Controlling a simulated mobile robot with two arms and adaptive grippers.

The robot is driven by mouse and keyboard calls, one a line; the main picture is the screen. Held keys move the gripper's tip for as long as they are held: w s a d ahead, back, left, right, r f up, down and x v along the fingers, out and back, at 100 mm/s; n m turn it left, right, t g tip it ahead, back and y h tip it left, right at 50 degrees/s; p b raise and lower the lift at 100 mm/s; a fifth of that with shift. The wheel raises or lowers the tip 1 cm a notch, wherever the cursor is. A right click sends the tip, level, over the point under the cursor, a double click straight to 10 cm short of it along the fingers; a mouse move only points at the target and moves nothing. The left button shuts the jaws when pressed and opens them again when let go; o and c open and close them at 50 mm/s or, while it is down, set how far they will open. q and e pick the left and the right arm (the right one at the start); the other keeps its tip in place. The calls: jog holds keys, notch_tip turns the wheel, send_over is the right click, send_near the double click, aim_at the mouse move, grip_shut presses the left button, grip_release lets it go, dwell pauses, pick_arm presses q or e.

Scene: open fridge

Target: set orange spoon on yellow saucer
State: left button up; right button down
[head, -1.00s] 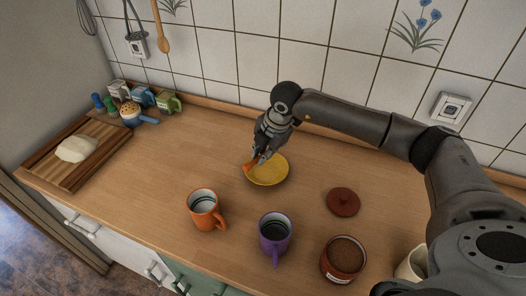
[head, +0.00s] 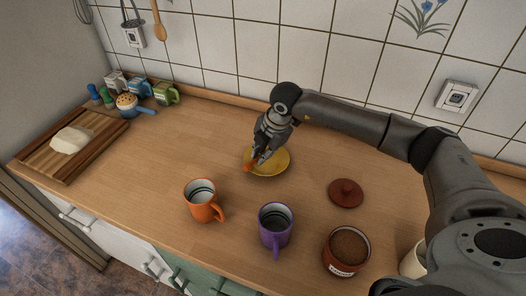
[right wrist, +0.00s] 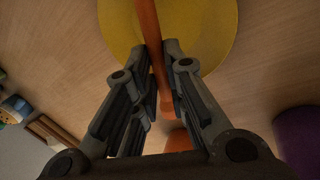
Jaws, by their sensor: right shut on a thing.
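The yellow saucer (head: 282,163) lies on the wooden counter, behind the orange and purple mugs. My right gripper (head: 256,159) is at its left part and hides some of it. The gripper is shut on the orange spoon (head: 247,168), of which only a small piece shows in the head view. In the right wrist view the spoon (right wrist: 148,22) runs between the two fingers (right wrist: 160,90) and out over the yellow saucer (right wrist: 195,35). I cannot tell whether the spoon touches the saucer. My left gripper is not in view.
An orange mug (head: 202,209), a purple mug (head: 276,233) and a brown-filled jar (head: 346,260) stand in front of the saucer. A dark red lid (head: 346,193) lies to its right. A cutting board (head: 88,152) is far left. Counter left of the saucer is clear.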

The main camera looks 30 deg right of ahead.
jog(key=shift+f+b, duration=0.5)
jog(key=shift+f, duration=0.1)
jog(key=c, duration=1.4)
grip_release()
jog(key=shift+r, duration=0.1)
jog(key=v, duration=1.1)
jog(key=shift+s+r, duration=0.1)
jog(key=shift+r, duration=0.3)
